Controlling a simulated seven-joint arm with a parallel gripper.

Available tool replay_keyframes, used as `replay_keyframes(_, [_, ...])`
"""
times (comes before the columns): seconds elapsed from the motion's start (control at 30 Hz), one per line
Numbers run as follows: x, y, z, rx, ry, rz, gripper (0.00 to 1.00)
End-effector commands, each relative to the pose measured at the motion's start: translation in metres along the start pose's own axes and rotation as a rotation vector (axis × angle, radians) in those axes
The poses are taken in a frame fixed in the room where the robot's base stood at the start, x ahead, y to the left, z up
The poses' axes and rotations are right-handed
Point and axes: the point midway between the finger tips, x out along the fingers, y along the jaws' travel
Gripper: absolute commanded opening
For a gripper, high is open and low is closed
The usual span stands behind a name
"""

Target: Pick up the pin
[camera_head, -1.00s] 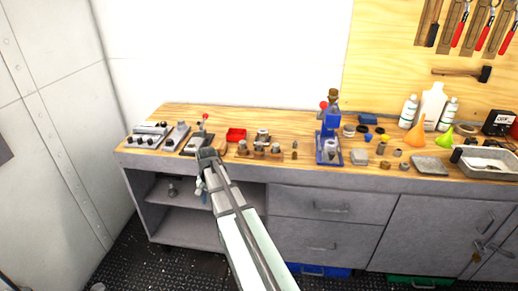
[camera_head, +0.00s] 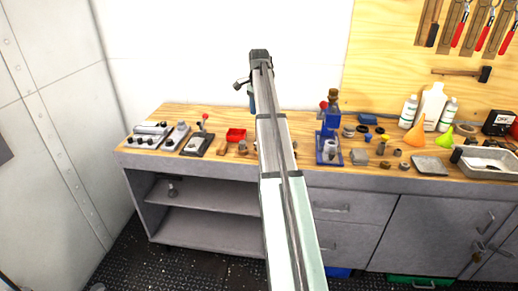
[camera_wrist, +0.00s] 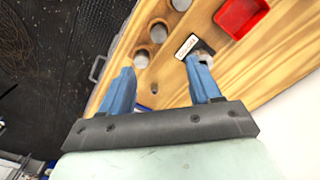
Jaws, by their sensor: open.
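My gripper (camera_wrist: 160,68) is open, with two blue fingers apart over the workbench in the wrist view. In the head view my gripper (camera_head: 251,101) is raised in front of the white wall, above the bench's back edge. I cannot pick out the pin for certain. A wooden holder with round grey metal pieces (camera_wrist: 158,33) lies ahead of the left finger in the wrist view. A small metal piece on a dark base (camera_wrist: 204,56) shows at the right finger's tip, beside a white label (camera_wrist: 187,46). My arm hides part of the bench's middle in the head view.
A blue press (camera_head: 329,146) stands close on the right. Bottles (camera_head: 409,111) and a grey metal tray (camera_head: 488,161) are farther right. The air above the bench's left part is clear.

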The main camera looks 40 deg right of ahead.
Motion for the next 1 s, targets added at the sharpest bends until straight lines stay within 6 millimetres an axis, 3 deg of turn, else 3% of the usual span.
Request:
replay_keyframes(0.5, [0.075,0.001,0.001,-0.003,-0.001,0.001,0.63])
replay_keyframes(0.77, [0.089,0.001,0.001,-0.003,0.000,0.000,0.63])
replay_keyframes(1.0, [0.117,0.004,0.002,-0.003,0.000,0.001,0.63])
